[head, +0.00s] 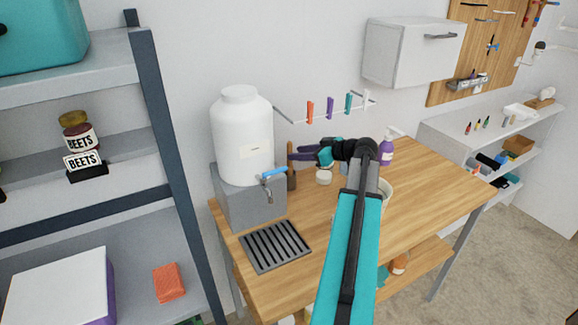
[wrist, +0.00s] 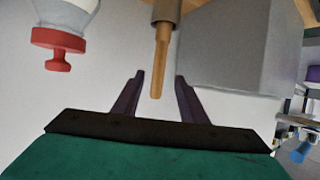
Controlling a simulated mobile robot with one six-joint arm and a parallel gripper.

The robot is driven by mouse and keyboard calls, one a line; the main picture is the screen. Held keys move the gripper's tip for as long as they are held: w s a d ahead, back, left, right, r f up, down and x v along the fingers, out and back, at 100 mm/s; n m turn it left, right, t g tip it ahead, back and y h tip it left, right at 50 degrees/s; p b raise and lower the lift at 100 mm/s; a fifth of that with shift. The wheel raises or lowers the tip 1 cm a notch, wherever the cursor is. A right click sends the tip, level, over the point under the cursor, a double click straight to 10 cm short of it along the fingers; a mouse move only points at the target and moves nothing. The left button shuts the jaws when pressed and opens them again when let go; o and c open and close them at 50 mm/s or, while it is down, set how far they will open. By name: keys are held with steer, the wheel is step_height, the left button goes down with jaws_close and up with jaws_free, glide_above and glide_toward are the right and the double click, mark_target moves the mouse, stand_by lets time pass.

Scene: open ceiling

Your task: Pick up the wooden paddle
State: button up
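The wooden paddle (head: 291,178) stands upright on the workbench, beside the grey block under the white tank. In the wrist view, which looks upside down, its narrow handle (wrist: 161,65) points down, with its end between the two finger tips in the picture. My gripper (head: 294,153) has purple fingers and is at the paddle's upper end. In the wrist view the fingers of my gripper (wrist: 161,74) are apart, with a gap on both sides of the handle. I cannot tell how deep the handle sits between them. The paddle's lower part is cut off in the wrist view.
The grey block (wrist: 240,45) is close beside the paddle, with the white tank (head: 242,140) and its blue-handled tap on it. A red-topped white container (wrist: 62,38) is on the other side. A slotted grey tray (head: 274,248) lies in front. The workbench's right part (head: 440,195) is clear.

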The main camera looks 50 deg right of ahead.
mark_target(289, 165)
steer(key=shift+w, duration=0.1)
steer(key=shift+p+x, duration=1.5)
steer(key=shift+x, duration=1)
steer(key=shift+d, duration=0.15)
jaws_close()
